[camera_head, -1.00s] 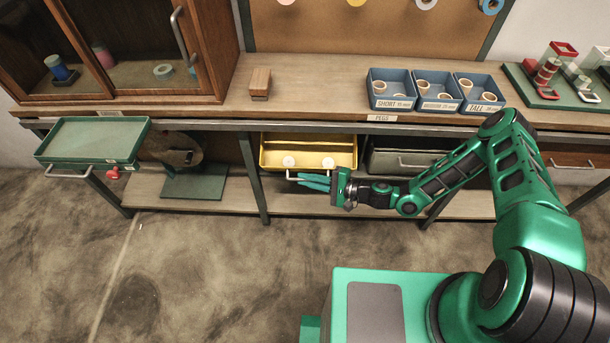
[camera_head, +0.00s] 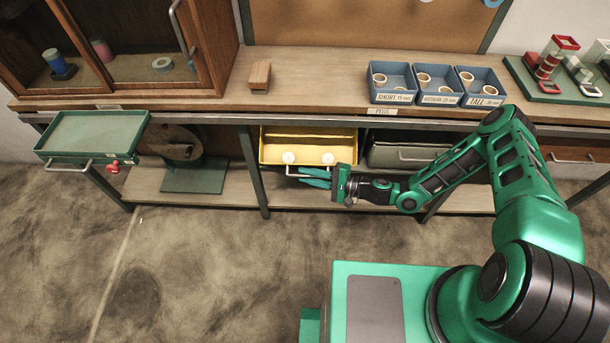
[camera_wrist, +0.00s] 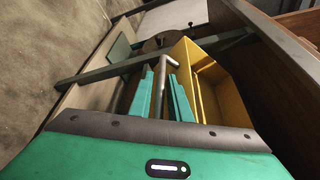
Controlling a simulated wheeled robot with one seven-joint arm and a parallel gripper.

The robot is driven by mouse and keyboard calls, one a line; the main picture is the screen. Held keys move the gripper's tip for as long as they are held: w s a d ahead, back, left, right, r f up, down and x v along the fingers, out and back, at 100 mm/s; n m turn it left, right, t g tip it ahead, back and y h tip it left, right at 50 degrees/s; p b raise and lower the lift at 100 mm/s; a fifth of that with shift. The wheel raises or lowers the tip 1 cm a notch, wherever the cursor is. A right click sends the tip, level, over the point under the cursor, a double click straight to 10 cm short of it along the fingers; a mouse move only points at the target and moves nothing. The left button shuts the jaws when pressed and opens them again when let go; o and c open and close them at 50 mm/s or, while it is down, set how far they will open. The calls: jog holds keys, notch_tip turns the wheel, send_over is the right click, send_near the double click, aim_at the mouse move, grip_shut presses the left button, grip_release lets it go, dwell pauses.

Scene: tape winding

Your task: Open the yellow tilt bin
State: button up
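The yellow tilt bin (camera_head: 308,157) is under the bench in the head view. It is tilted outward, with its inside showing above the front. Two pale round knobs or discs show on its front. The wrist view also looks into the bin (camera_wrist: 215,88). Its grey bar handle (camera_head: 297,173) runs along the front and also shows in the wrist view (camera_wrist: 161,82). My gripper (camera_head: 314,178) is at the handle, from the right. In the wrist view its green fingers (camera_wrist: 162,95) stand apart on either side of the bar, with a small gap showing.
A grey-green bin (camera_head: 405,155) is just right of the yellow one. A bench leg (camera_head: 253,170) stands to its left. A green tray (camera_head: 95,133) juts out at the left. The bench top holds blue boxes (camera_head: 437,84) and a wooden block (camera_head: 260,76). Floor in front is clear.

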jog(key=shift+s+r, duration=0.1)
jog(key=v, duration=1)
jog(key=shift+d, duration=0.35)
